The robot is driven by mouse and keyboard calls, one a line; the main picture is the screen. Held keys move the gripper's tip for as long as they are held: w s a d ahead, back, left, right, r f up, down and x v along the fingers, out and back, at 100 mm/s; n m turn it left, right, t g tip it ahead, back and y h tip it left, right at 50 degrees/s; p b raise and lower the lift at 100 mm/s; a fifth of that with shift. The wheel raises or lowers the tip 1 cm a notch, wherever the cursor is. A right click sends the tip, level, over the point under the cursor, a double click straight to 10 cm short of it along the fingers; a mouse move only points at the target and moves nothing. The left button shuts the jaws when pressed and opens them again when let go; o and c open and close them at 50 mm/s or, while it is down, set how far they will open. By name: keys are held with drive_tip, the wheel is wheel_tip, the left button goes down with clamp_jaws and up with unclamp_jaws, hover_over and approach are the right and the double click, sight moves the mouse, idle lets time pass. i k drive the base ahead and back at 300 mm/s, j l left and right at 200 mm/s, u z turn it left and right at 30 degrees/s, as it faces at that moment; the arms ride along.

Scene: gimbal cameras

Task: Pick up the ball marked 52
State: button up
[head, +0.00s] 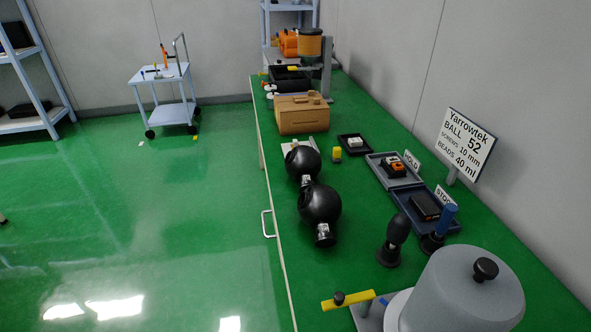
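Two black balls sit on the green bench near its left edge. The nearer ball (320,204) has a silver fitting at its lower front. The farther ball (303,161) has a similar silver fitting and stands just behind it. No number is legible on either ball, so I cannot tell which is marked 52. A sign (467,143) at the right reads "Yarrowtek BALL 52, SCREWS 10 mm, BEADS 40 ml". My gripper is not in view.
A tray marked HOLD (373,159) and one marked STOCK (454,225) lie right of the balls. A black upright handle (393,238) and a large grey lidded drum (463,292) stand nearer. A brown case (302,113) stands behind. The floor left is mostly clear.

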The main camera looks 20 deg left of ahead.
sight(303, 164)
drive_tip(key=i+j+z, duration=0.1)
drive_tip(key=j+z, duration=0.25)
drive_tip(key=j, duration=0.75)
drive_tip(key=j+z, duration=0.3)
drive_tip(key=j, duration=0.8)
drive_tip(key=i+j+z, duration=0.2)
drive_tip(key=j, duration=0.65)
drive_tip(key=i+j+z, duration=0.25)
drive_tip(key=j, duration=0.6)
drive_tip(key=j+z, duration=0.2)
drive_tip(key=j, duration=0.65)
